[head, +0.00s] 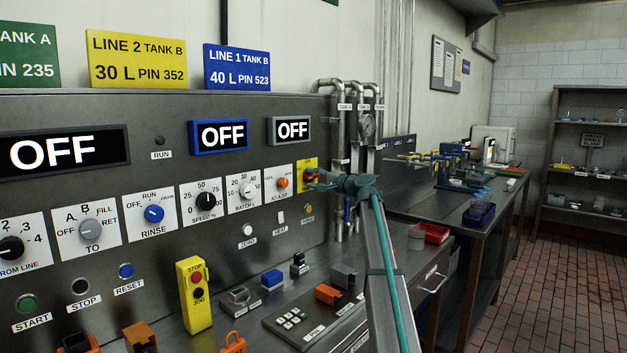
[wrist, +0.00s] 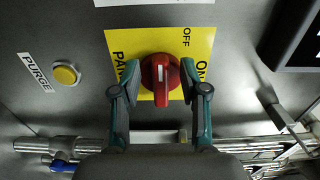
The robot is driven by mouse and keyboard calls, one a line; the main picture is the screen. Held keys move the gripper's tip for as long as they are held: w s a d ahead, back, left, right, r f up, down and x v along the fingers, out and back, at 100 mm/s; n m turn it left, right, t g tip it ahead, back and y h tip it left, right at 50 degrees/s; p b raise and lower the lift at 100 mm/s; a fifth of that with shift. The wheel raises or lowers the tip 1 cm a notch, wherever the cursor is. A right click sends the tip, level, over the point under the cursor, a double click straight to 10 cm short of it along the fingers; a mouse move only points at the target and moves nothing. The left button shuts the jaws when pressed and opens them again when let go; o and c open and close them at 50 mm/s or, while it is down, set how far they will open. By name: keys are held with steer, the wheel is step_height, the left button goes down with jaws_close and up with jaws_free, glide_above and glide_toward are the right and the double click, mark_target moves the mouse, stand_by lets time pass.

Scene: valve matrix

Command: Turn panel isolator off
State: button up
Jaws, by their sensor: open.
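The panel isolator is a red rotary knob (wrist: 160,76) on a yellow plate (wrist: 202,42) with OFF and ON lettering. In the wrist view its white pointer mark runs up and down the picture; I cannot tell for sure which label it indicates. My gripper (wrist: 160,84) is open, with one finger on each side of the knob; I cannot tell if they touch it. In the head view the yellow plate (head: 308,167) sits at the panel's right end, with the red knob (head: 312,175) partly hidden by my gripper (head: 322,180).
A yellow PURGE button (wrist: 66,75) sits beside the plate. The orange ADJUST knob (head: 282,183) is left of it. Steel pipes (head: 340,130) stand right of the panel. A bench shelf (head: 270,335) with a yellow stop/jog box (head: 194,290) lies below.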

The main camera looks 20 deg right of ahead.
steer(key=v, duration=1.2)
steer(key=shift+w, duration=0.1)
